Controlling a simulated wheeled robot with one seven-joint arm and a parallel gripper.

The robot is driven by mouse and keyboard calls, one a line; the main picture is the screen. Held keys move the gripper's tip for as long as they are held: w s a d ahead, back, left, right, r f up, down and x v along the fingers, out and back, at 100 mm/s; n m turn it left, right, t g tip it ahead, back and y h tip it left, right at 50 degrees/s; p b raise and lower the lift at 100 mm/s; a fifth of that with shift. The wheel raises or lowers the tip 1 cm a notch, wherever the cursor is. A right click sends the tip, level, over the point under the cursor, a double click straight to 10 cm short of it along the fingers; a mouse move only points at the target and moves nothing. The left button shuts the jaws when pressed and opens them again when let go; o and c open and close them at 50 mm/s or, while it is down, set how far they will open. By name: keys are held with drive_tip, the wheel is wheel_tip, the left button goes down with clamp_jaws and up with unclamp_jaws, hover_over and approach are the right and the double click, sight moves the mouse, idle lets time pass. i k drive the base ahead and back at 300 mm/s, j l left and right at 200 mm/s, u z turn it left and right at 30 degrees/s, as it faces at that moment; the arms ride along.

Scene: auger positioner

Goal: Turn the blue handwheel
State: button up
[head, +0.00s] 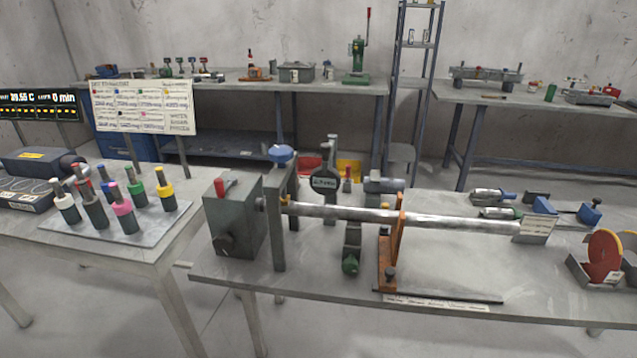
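A blue handwheel (281,154) lies flat on top of a grey upright frame (278,220) at the left part of the near workbench. A long metal shaft (430,219) runs rightward from this frame and passes an orange upright stand (397,225). A grey box with a red knob (234,215) stands just left of the frame. A dark round gauge (324,180) stands to the right of the handwheel, apart from it. My gripper is not in view.
The near bench (450,270) also holds a small green-ended part (350,260) and a red disc (604,255) at the right. Bare floor shows between the near and back benches.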

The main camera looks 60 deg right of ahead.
sight(280, 154)
drive_tip(key=i+j+z, duration=0.15)
drive_tip(key=i+j, duration=0.3)
drive_tip(key=i, duration=0.25)
drive_tip(key=i+j+z, duration=0.15)
drive_tip(key=i+j, duration=0.4)
drive_tip(key=i, duration=0.1)
